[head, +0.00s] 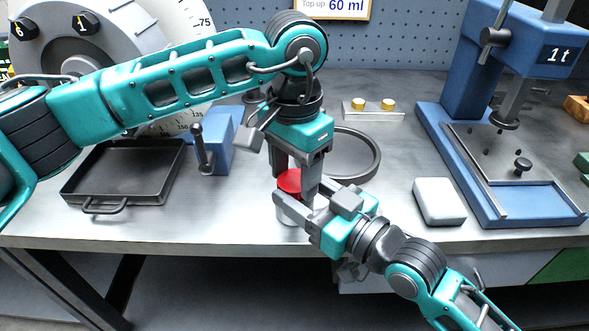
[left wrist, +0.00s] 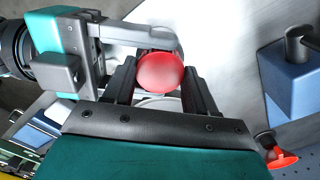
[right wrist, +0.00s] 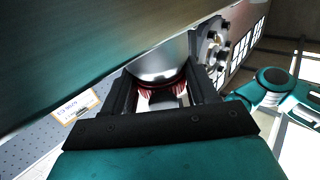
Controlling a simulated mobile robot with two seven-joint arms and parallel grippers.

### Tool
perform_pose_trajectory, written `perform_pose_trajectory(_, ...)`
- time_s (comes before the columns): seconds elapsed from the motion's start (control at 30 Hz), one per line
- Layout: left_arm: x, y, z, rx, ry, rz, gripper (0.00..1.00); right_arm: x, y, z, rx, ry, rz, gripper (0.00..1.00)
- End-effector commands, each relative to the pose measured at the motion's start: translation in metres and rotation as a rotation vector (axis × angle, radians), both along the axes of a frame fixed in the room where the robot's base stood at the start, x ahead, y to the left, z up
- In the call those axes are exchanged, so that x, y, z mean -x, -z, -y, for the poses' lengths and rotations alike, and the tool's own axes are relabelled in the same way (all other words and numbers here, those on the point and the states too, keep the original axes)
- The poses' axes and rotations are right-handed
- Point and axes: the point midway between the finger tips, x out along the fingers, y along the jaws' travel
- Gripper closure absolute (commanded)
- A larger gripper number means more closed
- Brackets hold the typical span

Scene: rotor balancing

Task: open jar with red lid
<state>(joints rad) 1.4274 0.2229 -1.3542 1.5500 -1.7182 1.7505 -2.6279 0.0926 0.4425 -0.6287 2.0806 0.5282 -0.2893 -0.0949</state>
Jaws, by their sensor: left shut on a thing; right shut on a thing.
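The jar (head: 289,219) stands near the front edge of the workbench, mostly hidden by my grippers, with its red lid (head: 289,181) on top. My left gripper (head: 296,190) comes down from above and is shut on the red lid; in the left wrist view the lid (left wrist: 160,72) lies between its two fingers. My right gripper (head: 292,205) reaches in from the front right and is shut on the jar body. In the right wrist view the pale jar (right wrist: 157,62) and the ribbed red lid edge (right wrist: 162,88) show between its fingers.
A black tray (head: 125,192) and a blue block with a lever (head: 221,150) stand left. A dark ring (head: 372,165) lies behind the jar. A white block (head: 439,202) and a blue press (head: 462,100) stand right. The bench front edge is close.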

Motion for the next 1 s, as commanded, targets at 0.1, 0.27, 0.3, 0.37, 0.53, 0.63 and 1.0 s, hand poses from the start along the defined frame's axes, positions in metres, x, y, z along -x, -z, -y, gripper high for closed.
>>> perform_pose_trajectory(0.1,0.0,0.0002,0.0001,0.0,0.0,0.0,0.67,0.0009,0.0062,-0.0003,0.009,-0.002,-0.014,1.0)
perform_pose_trajectory(0.27,0.0001,0.0002,0.0002,0.0,0.0,0.0,0.81,0.0009,0.0063,-0.0003,0.009,-0.002,-0.014,1.0)
perform_pose_trajectory(0.3,0.0001,0.0002,0.0002,0.0,-0.003,0.0,0.81,0.0009,0.0064,-0.0003,0.009,-0.002,-0.014,1.0)
perform_pose_trajectory(0.37,0.0001,0.0001,0.0002,0.0,-0.028,0.0,0.81,0.0009,0.0064,-0.0003,0.009,-0.002,-0.014,1.0)
perform_pose_trajectory(0.53,0.0002,0.0001,0.0001,0.0,-0.207,0.0,0.81,0.0009,0.0066,-0.0003,0.01,-0.002,-0.015,1.0)
perform_pose_trajectory(0.63,0.0004,0.0002,0.0001,0.0,-0.279,-0.001,0.81,0.0009,0.0067,-0.0003,0.01,-0.002,-0.015,1.0)
perform_pose_trajectory(1.0,0.0003,0.0001,0.0001,0.001,-0.297,-0.001,0.38,0.0008,0.007,-0.0003,0.01,-0.002,-0.015,1.0)
